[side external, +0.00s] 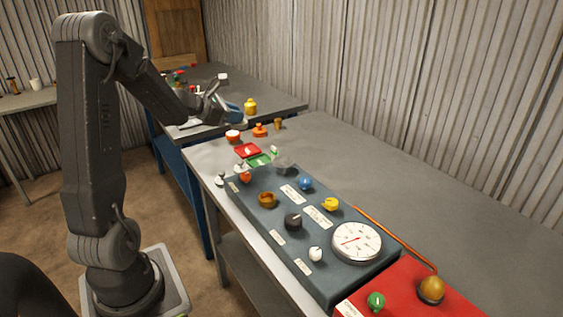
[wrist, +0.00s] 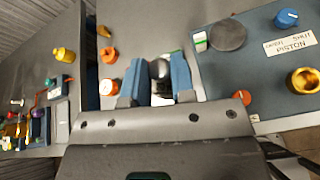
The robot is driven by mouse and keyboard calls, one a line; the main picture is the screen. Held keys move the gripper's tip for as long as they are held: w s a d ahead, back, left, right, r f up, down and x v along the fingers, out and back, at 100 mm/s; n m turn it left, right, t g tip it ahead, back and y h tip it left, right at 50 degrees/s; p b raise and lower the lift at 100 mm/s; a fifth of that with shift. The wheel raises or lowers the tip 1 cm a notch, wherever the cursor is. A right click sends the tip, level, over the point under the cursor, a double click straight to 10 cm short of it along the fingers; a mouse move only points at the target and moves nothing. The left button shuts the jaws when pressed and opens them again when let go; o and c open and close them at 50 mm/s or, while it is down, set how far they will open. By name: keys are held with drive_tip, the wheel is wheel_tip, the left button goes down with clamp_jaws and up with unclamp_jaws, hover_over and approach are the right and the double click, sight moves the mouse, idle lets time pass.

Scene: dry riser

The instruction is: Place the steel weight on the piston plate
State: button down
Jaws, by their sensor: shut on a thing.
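My gripper (wrist: 160,68) has two blue fingers shut on a dark rounded grey thing, the steel weight (wrist: 160,70), which shows between them in the wrist view. In the side view my gripper (side external: 232,110) is raised near the far end of the bench, and the weight cannot be made out there. In the side view the disc (side external: 284,165) is at the panel's far end, apart from my gripper.
The panel (side external: 330,272) carries several knobs, an orange-brown ring (side external: 267,200) and a white gauge (side external: 357,241). Red (side external: 247,150) and green (side external: 259,160) pieces lie beyond it. The bench right of the panel is mostly clear.

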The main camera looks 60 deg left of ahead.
drive_tip(key=d+r+m+h, duration=0.1)
drive_tip(key=d+m+h, duration=0.1)
drive_tip(key=d, duration=0.1)
hover_over(279, 163)
wheel_tip(279, 163, down, 7)
drive_tip(key=shift+r, duration=0.2)
drive_tip(key=shift+f, duration=2.05)
drive_tip(key=shift+f, duration=0.15)
drive_tip(key=c, duration=1)
unclamp_jaws()
drive_tip(key=shift+o, duration=0.2)
